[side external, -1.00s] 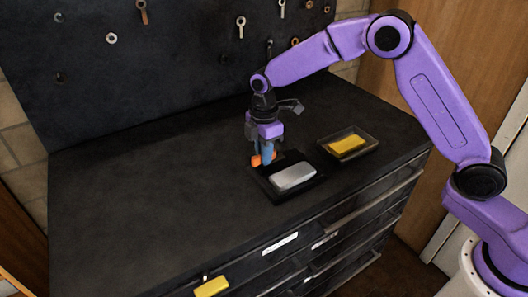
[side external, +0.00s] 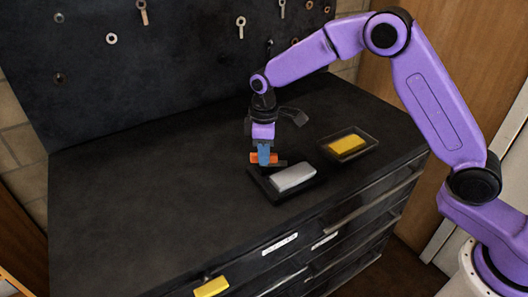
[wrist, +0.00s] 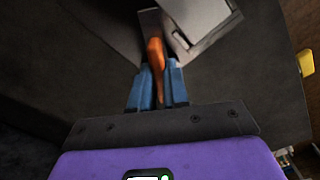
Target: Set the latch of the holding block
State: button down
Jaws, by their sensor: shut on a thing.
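A light grey block (side external: 294,177) sits on a black base plate (side external: 266,187) on the dark bench top. An orange lever (side external: 281,158), which I take for the latch, is at the block's back left. My gripper (side external: 264,160) points down there with its blue fingers closed around the lever. In the wrist view the orange lever (wrist: 156,54) stands between the blue fingers of my gripper (wrist: 157,78), and the grey block (wrist: 192,14) is just beyond it. The fingers hide the lever's middle, and I cannot see how it joins the base.
A dark tray (side external: 372,142) with a yellow block (side external: 347,144) stands to the right of the base. A yellow piece (side external: 211,287) is at the bench's front edge by the drawers. A dark board (side external: 180,60) with hanging hardware rises behind. The bench's left side is clear.

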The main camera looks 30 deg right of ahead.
jog(key=m, duration=0.5)
jog(key=shift+f+m, duration=0.15)
jog(key=shift+m, duration=0.15)
jog(key=m, duration=0.5)
jog(key=shift+s, duration=0.1)
jog(key=shift+f+m, duration=0.1)
jog(key=shift+m, duration=0.3)
jog(key=c, duration=1.1)
grip_release()
jog(key=shift+r, duration=0.6)
notch_tip(320, 180, up, 16)
jog(key=shift+r, duration=0.2)
